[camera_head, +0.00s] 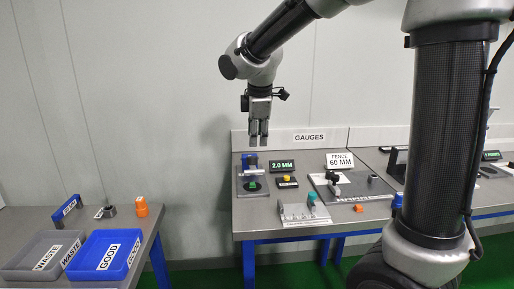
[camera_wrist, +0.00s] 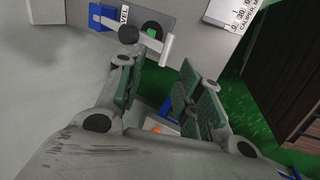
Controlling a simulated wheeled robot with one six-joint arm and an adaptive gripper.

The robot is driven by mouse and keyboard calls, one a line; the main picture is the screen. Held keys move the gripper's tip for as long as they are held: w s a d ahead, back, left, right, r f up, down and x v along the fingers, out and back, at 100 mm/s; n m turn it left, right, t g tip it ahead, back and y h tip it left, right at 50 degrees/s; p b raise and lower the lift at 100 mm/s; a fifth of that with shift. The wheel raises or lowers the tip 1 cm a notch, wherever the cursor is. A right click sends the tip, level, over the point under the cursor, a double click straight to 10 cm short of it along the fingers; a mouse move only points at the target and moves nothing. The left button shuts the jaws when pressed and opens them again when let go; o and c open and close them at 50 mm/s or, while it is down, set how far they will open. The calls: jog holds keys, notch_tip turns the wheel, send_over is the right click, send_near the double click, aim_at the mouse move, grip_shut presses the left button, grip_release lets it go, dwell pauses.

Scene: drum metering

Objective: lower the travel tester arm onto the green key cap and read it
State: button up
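The travel tester (camera_head: 249,162) has a blue post on a grey plate at the left of the gauges table. The green key cap (camera_head: 252,185) sits on a dark round base at its front. In the wrist view, the tester (camera_wrist: 101,17) shows at the top, with a dark knob and a pale bar (camera_wrist: 167,50) beside the green key cap (camera_wrist: 152,33). I cannot tell if the tester arm touches the cap. A display (camera_head: 282,166) behind reads 2.0 MM. My gripper (camera_head: 259,144) points down above the tester; its fingers (camera_wrist: 163,100) are apart with nothing between them.
A yellow-topped button box (camera_head: 287,181) stands right of the tester. A caliper plate (camera_head: 305,213) lies in front, and a fence fixture (camera_head: 350,188) marked 60 MM is further right. A blue GOOD bin (camera_head: 104,257) and grey waste bin (camera_head: 42,254) stand on the left table.

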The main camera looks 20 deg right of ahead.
jog(key=shift+v, duration=0.95)
jog(key=shift+c, duration=1.2)
jog(key=w+m, duration=0.3)
jog(key=shift+d+f+m, duration=0.3)
jog(key=shift+m, duration=0.1)
grip_shut()
jog(key=m, duration=1.4)
send_over(253, 168)
notch_tip(253, 168, down, 7)
jog(key=shift+f, duration=0.15)
jog(key=f, duration=0.1)
jog(key=s+f, duration=0.1)
jog(key=f, duration=0.1)
jog(key=shift+f, duration=0.2)
jog(key=shift+s+a+f, duration=0.1)
jog(key=shift+s+f, duration=0.15)
jog(key=shift+f, duration=0.2)
